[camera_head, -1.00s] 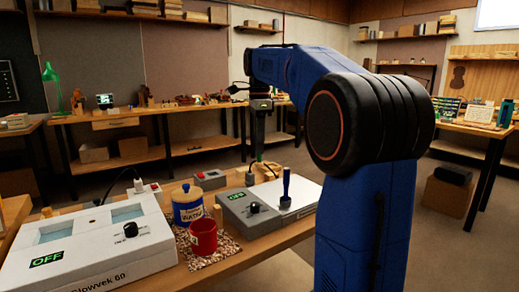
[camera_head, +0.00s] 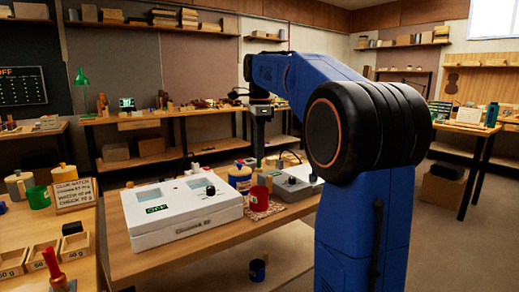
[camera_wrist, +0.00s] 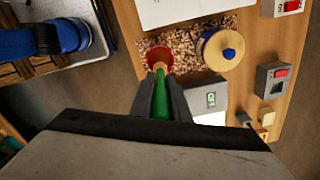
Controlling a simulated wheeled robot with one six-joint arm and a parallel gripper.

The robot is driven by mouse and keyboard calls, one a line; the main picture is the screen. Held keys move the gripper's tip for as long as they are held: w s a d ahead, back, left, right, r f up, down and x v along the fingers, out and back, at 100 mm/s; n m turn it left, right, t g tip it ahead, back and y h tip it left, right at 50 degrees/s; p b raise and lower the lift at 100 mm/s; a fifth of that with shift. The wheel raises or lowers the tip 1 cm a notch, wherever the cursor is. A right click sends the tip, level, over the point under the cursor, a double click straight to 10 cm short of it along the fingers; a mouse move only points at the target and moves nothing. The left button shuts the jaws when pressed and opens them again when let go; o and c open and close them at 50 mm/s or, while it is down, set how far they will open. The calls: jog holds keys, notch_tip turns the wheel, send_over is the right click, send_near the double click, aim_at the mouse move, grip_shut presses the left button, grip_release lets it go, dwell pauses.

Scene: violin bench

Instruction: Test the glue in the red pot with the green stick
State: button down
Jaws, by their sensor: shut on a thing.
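The red pot (camera_head: 259,198) stands on a speckled mat on the bench, and its rim shows in the wrist view (camera_wrist: 151,53). My gripper (camera_head: 258,160) is above the pot in the head view. In the wrist view its two dark fingers (camera_wrist: 161,98) are shut on the green stick (camera_wrist: 161,103). The stick's pale tip (camera_wrist: 160,68) overlaps the red pot's opening; I cannot tell how deep it reaches or whether it touches glue. The glue is not clearly seen.
A yellow-and-blue lidded pot (camera_head: 239,176) stands beside the red pot. A white box with an OFF display (camera_head: 160,225) is to the left, and a grey box with a dial (camera_head: 292,186) to the right. A card (camera_head: 76,195) stands on the left table.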

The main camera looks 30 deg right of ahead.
jog(key=shift+f, duration=6)
jog(key=shift+r, duration=6.35)
